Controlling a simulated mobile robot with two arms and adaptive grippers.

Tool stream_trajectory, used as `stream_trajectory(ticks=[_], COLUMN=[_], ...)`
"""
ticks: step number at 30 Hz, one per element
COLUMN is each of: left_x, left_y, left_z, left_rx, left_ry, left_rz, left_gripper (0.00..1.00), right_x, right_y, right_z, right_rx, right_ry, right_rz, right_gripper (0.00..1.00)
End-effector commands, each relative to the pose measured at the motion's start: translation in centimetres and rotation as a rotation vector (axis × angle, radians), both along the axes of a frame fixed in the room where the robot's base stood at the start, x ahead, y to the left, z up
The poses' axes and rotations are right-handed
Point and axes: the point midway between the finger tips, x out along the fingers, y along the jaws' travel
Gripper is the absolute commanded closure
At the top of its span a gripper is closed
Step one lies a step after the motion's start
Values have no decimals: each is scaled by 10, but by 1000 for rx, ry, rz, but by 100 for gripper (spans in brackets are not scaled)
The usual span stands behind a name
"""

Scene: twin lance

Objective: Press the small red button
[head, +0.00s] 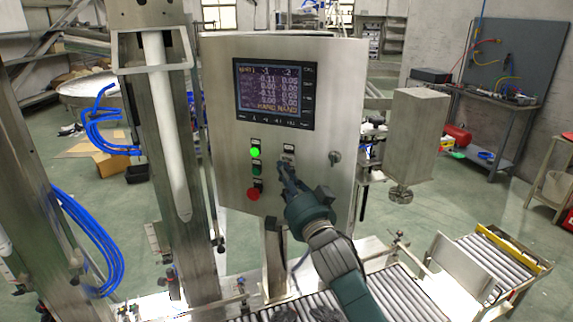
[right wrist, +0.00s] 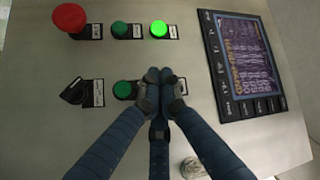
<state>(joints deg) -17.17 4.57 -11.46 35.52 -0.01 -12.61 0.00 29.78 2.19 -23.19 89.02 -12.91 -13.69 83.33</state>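The steel control box (head: 225,110) has a red button (head: 253,194) at the bottom of its left column, which appears as a large red mushroom button (right wrist: 70,17) in the right wrist view. No smaller red button is visible; the spot under my fingertips is hidden. My right gripper (head: 287,172) is at the panel's right column, with its fingertips together and empty. In the right wrist view the fingertips (right wrist: 160,76) are beside a green button (right wrist: 122,90). Whether they touch the panel I cannot tell. My left gripper is not in view.
A lit green lamp (head: 254,152) and another green button (head: 256,169) sit above the red button. A black selector switch (right wrist: 75,92) is on the panel. The screen (head: 273,94) is above. A steel post (head: 165,150) stands left, and roller conveyors (head: 400,295) run below.

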Motion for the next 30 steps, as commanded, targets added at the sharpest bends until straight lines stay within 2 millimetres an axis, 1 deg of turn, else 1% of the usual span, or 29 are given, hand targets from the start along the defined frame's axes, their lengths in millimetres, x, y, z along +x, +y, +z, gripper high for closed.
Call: stream_trajectory(ticks=[11,21,23,30], left_x=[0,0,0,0], left_y=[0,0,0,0], left_z=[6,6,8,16], left_rx=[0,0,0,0], left_ry=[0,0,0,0], left_rz=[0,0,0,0], left_gripper=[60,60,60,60], right_x=[-12,-14,-17,-39], right_y=[5,6,8,18], right_z=[1,0,0,0], right_rx=[1,0,1,2], right_ry=[0,0,2,3], right_rz=[-1,0,1,0], right_gripper=[100,100,100,100])
